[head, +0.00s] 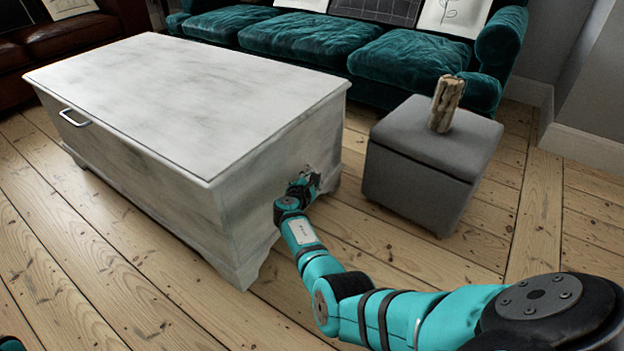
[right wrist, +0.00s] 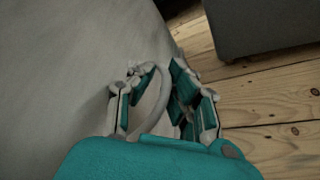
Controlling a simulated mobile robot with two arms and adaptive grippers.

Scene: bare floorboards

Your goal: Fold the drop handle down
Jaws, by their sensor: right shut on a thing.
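A whitewashed wooden chest (head: 190,95) stands on the floorboards in the head view. My right gripper (head: 308,186) is at its right end face, low down near the far corner. In the right wrist view my right gripper (right wrist: 160,78) is shut on a pale curved drop handle (right wrist: 164,92), which passes between its fingers beside the chest's side (right wrist: 70,70). The handle stands out from the chest face; its mounts and exact angle are hidden by the fingers. In the head view the gripper mostly covers this handle. My left gripper is not in view.
A metal handle (head: 74,117) is on the chest's long front face. A grey ottoman (head: 420,165) with a wooden piece (head: 445,103) on top stands right of the chest. A green sofa (head: 310,38) is behind. The floor between chest and ottoman is clear.

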